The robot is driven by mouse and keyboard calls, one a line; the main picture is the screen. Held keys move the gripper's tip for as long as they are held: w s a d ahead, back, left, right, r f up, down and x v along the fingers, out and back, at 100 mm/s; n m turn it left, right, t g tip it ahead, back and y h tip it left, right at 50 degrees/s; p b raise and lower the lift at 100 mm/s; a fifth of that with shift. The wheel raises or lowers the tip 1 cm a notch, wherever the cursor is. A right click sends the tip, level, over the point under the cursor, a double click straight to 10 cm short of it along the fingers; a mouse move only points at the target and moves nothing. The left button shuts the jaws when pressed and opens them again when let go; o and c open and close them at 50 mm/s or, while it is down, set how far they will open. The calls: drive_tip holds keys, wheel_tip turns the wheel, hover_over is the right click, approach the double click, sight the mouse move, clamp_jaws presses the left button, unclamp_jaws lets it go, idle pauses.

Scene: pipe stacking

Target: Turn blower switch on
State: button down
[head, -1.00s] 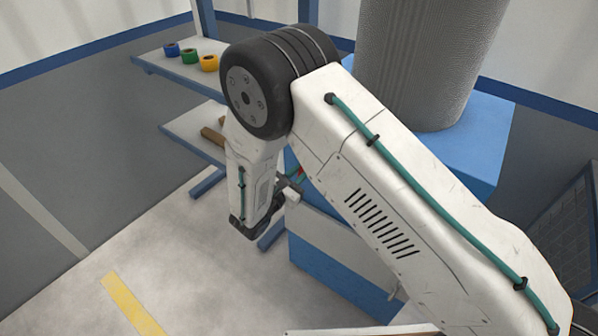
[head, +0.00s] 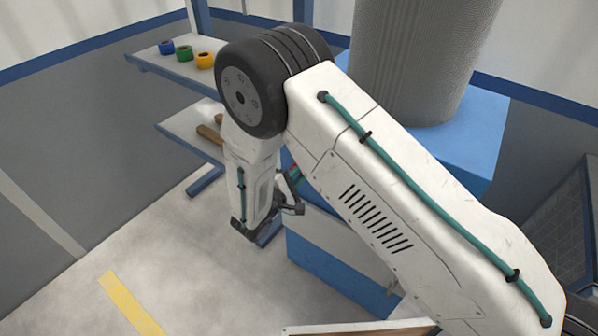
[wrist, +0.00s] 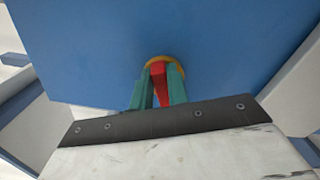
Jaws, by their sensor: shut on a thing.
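In the wrist view, the blower switch is a red handle (wrist: 160,86) on a round yellow plate (wrist: 155,62), set in the blue face of the blower housing (wrist: 240,45). The two teal fingers of my gripper (wrist: 158,84) stand on either side of the red handle and are shut on it. Most of the gripper is hidden there by my arm.
A large grey ribbed cylinder (head: 420,60) stands on the blue housing. A shelf rack (head: 185,72) at the back left carries blue, green and yellow rings, with brown pieces on the lower shelf. The floor (head: 190,260) at the lower left is clear, with a yellow stripe.

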drive_tip(key=m, duration=0.4)
drive_tip(key=shift+f+m, duration=0.35)
drive_tip(key=shift+m, duration=0.05)
drive_tip(key=shift+s, duration=0.1)
idle(0.3)
drive_tip(key=c, duration=1.4)
unclamp_jaws()
drive_tip(key=shift+o, duration=0.2)
drive_tip(key=v, duration=0.7)
drive_tip(key=shift+s+a, duration=0.25)
drive_tip(key=shift+s, duration=0.05)
